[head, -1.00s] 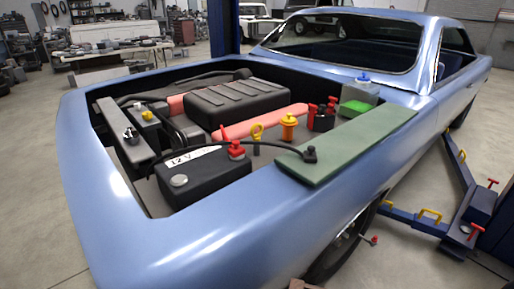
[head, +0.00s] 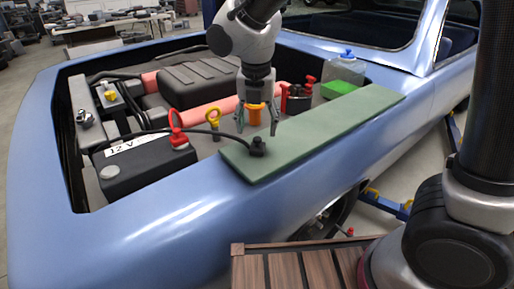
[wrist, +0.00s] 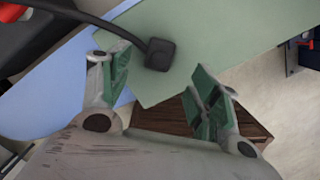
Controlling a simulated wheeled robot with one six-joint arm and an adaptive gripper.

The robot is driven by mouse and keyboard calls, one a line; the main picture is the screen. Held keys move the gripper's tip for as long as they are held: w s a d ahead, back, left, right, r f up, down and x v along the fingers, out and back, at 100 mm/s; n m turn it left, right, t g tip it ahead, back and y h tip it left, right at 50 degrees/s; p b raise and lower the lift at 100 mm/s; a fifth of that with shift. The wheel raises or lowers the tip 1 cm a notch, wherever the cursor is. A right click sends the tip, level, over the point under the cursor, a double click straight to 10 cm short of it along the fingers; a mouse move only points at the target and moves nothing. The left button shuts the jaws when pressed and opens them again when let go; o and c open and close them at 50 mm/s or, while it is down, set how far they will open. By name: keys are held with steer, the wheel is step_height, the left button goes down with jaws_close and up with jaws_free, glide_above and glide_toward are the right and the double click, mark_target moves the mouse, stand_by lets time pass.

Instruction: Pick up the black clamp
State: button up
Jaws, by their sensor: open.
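The black clamp (head: 258,147) is a small dark block on the end of a black cable. It rests on the near-left end of the green mat (head: 330,120) laid over the car's fender. My gripper (head: 257,128) is open and empty, pointing down just above and behind the clamp in the head view. In the wrist view the clamp (wrist: 160,54) lies between the two spread green-padded fingers (wrist: 160,80), a little beyond their tips. No finger visibly touches it.
The cable runs left across the black 12 V battery (head: 145,165), which has a red terminal piece (head: 178,135). A yellow-handled dipstick (head: 213,120), an orange cap (head: 254,113) and red-topped parts stand near my gripper. A slatted wooden surface (head: 300,270) is in front.

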mark_target(257, 139)
steer(key=f, duration=0.7)
steer(key=shift+w+f, duration=0.1)
steer(key=shift+w, duration=0.3)
steer(key=c, duration=1.1)
